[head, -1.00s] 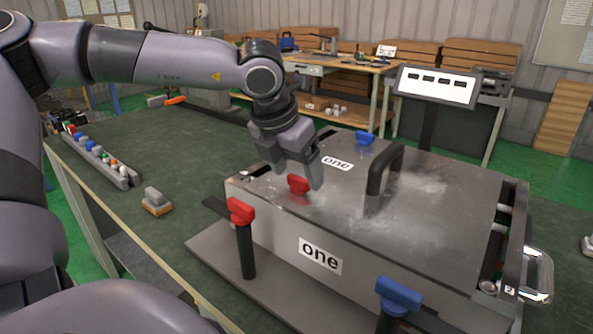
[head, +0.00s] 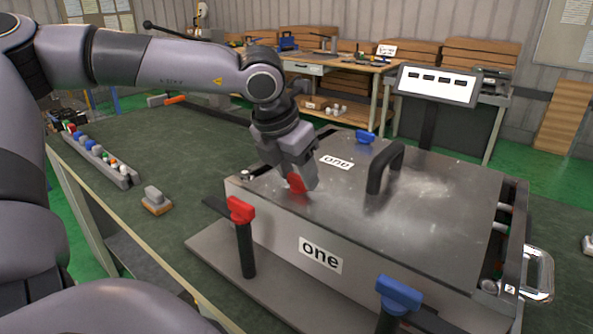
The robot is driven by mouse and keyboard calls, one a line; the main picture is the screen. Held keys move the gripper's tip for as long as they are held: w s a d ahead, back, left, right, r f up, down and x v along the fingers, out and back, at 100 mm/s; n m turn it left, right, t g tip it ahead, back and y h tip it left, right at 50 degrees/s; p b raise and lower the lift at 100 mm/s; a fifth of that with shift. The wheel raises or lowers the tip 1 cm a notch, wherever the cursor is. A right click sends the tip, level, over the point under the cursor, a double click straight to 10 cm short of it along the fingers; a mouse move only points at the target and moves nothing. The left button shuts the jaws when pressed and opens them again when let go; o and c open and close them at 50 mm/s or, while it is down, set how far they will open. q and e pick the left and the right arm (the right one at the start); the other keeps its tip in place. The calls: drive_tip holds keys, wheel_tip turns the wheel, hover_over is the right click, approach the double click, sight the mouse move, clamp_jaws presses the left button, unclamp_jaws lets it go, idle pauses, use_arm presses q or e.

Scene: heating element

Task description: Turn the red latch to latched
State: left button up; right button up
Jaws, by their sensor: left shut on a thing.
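A red latch knob (head: 297,183) sits on the top of the grey metal box (head: 430,200), near its left side. My left gripper (head: 304,184) is shut on this knob, and its fingers hide part of it. A second red latch handle (head: 240,210) stands on a black post in front of the box's left corner, apart from my gripper. My right gripper is not in the head view.
A black handle (head: 385,168) rises from the box top, right of my gripper. Blue latches stand behind (head: 365,136) and in front (head: 398,294). A brush (head: 156,201) and a rack of small parts (head: 100,158) lie on the green table.

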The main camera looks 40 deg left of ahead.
use_arm(q)
drive_tip(key=m+h, duration=0.1)
drive_tip(key=m, duration=0.3)
drive_tip(key=shift+a+h+b, duration=0.1)
drive_tip(key=shift+h+b, duration=0.25)
drive_tip(key=shift+h, duration=0.05)
drive_tip(key=m, duration=0.2)
drive_tip(key=m+g+h+p, duration=0.1)
drive_tip(key=m, duration=0.1)
drive_tip(key=shift+w+a+r+m+h, duration=0.1)
drive_tip(key=shift+a+m+h, duration=0.05)
drive_tip(key=shift+m+h, duration=0.2)
drive_tip(key=m, duration=0.2)
drive_tip(key=m+g+h, duration=0.1)
drive_tip(key=m, duration=0.1)
drive_tip(key=shift+w+m+g, duration=0.1)
drive_tip(key=shift+m+g, duration=0.2)
drive_tip(key=shift+m, duration=0.05)
drive_tip(key=shift+w+m+g+h, duration=0.15)
drive_tip(key=shift+m+g, duration=0.2)
drive_tip(key=shift+m, duration=0.65)
drive_tip(key=shift+s+m+g+h, duration=0.1)
drive_tip(key=shift+m+g, duration=0.25)
drive_tip(key=shift+m, duration=0.65)
drive_tip(key=o, duration=1.1)
drive_tip(key=shift+c, duration=0.2)
drive_tip(key=shift+a, duration=0.1)
